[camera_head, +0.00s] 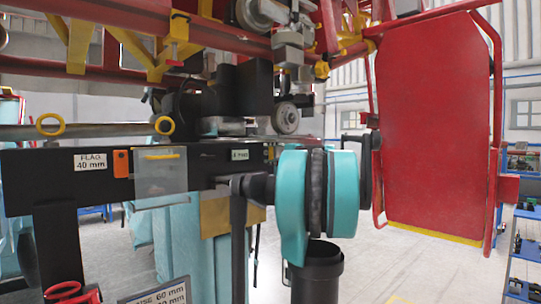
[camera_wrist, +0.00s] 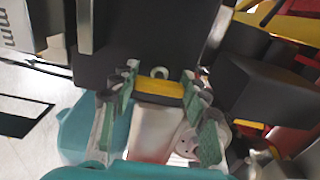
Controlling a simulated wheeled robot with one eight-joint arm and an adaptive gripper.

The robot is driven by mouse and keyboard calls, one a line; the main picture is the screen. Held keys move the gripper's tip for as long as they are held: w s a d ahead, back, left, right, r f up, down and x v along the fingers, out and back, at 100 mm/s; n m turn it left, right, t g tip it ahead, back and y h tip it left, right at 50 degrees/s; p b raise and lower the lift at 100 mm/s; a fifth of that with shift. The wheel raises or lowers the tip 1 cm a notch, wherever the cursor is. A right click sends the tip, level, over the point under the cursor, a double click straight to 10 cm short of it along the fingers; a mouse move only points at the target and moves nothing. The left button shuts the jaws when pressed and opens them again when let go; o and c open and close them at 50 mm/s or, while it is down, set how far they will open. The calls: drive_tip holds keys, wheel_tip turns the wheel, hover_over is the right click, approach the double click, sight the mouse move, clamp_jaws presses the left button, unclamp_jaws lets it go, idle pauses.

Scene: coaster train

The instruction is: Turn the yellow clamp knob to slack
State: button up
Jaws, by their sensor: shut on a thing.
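In the wrist view, my gripper (camera_wrist: 160,82) has its two padded fingers on either side of a yellow bar-shaped piece, the yellow clamp knob (camera_wrist: 160,92). The fingers are shut on its two ends. The knob sits close to the face of a black beam (camera_wrist: 140,45), with a small pale ring just beyond it. In the head view, the fingers and the held knob cannot be made out; my teal arm stands in front of the black beam (camera_head: 60,195).
A dark block (camera_wrist: 262,95) stands close to the right of my gripper in the wrist view. In the head view, a clear plate (camera_head: 160,180) with a yellow strip hangs on the beam. A large red panel (camera_head: 435,125) rises at right. Red and yellow truss (camera_head: 110,20) runs overhead.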

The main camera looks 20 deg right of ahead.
drive_tip(key=o, duration=1.2)
drive_tip(key=shift+c, duration=0.2)
drive_tip(key=v, duration=1.2)
